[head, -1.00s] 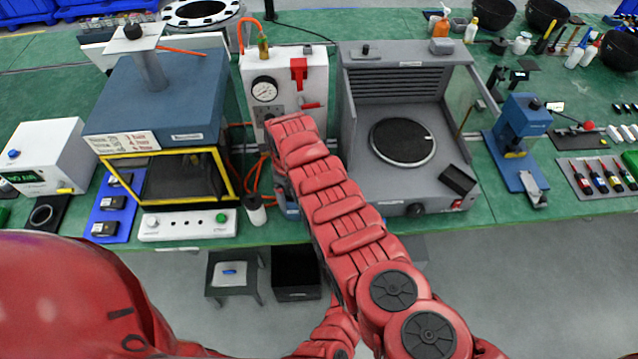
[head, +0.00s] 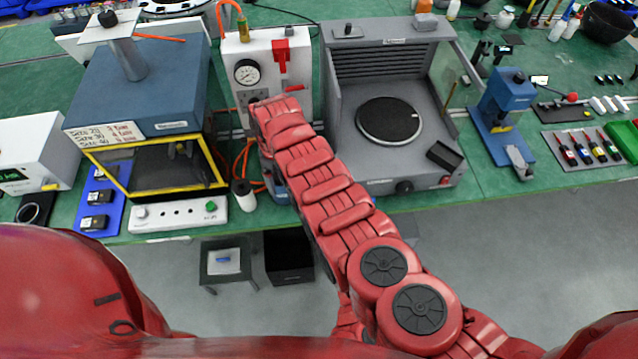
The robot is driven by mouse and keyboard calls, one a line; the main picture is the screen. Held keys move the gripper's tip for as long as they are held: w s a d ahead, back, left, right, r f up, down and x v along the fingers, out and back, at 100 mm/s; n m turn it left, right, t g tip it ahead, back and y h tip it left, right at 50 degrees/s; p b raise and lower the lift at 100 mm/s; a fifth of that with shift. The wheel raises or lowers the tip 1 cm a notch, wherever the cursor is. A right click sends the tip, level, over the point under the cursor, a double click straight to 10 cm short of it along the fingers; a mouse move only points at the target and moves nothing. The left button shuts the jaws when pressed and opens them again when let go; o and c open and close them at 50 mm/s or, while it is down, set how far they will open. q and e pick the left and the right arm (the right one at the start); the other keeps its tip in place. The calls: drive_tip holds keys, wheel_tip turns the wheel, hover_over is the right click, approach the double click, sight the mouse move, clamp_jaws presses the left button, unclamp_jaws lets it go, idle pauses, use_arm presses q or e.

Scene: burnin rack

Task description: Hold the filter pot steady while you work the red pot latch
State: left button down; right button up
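A white panel unit (head: 232,48) stands on the green bench with a round pressure gauge (head: 247,72) and a red lever (head: 281,57) on its front. A smaller red piece (head: 295,88) shows lower right on the panel. My red arm reaches from the lower right up to the panel's lower front. It covers what is there, so I cannot make out the filter pot or the pot latch. Neither gripper shows; the end of the reaching arm is hidden behind its own links.
A small white bottle (head: 243,196) stands near the bench edge. Right is a grey open-front unit (head: 440,90) with a round plate.

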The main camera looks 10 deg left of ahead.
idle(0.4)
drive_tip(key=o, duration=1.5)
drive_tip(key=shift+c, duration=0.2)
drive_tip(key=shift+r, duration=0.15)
